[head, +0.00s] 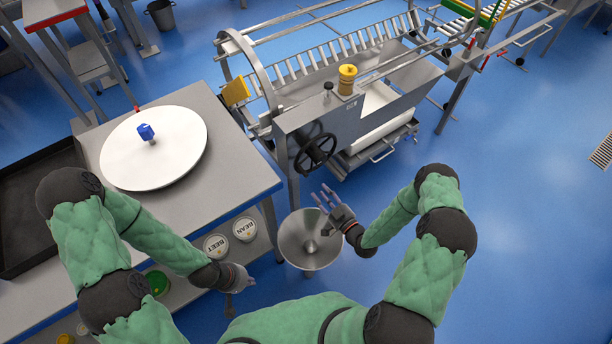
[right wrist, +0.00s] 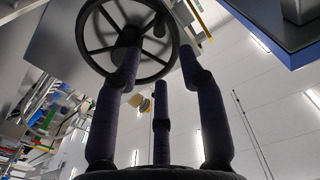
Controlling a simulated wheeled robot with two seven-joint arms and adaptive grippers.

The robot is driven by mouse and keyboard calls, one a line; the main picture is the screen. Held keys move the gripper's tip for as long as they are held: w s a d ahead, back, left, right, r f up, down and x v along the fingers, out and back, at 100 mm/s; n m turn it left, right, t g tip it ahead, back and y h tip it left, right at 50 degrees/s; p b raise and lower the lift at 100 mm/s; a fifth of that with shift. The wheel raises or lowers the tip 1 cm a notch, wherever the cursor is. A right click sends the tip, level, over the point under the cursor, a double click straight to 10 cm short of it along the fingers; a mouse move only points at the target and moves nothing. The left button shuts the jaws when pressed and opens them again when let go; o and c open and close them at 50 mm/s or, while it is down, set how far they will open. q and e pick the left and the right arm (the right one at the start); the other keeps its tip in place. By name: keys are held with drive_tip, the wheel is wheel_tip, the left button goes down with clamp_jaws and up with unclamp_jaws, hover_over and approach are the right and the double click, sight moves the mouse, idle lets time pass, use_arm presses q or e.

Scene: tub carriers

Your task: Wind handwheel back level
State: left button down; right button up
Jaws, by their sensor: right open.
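The black handwheel (head: 318,150) is on the near face of the grey steel machine (head: 310,112), with a small handle on its rim. In the right wrist view the handwheel (right wrist: 87,48) fills the top, beyond my fingers. My right gripper (head: 326,197) is open and empty, just below and in front of the handwheel, apart from it in the head view. Its spread fingers (right wrist: 160,80) point at the wheel in the right wrist view. My left gripper (head: 240,278) hangs beside the table's right edge; its fingers are too small to read.
A steel funnel-shaped bowl (head: 311,238) stands below my right gripper. The steel table (head: 222,178) at left bears a white disc (head: 180,160) with a blue knob (head: 146,131). Tubs labelled BEET (head: 216,245) and BEAN (head: 244,228) are on its lower shelf.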

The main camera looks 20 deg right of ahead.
sight(306, 175)
drive_tip(key=b+x, duration=0.1)
drive_tip(key=x, duration=0.9)
drive_tip(key=shift+f, duration=0.1)
clamp_jaws()
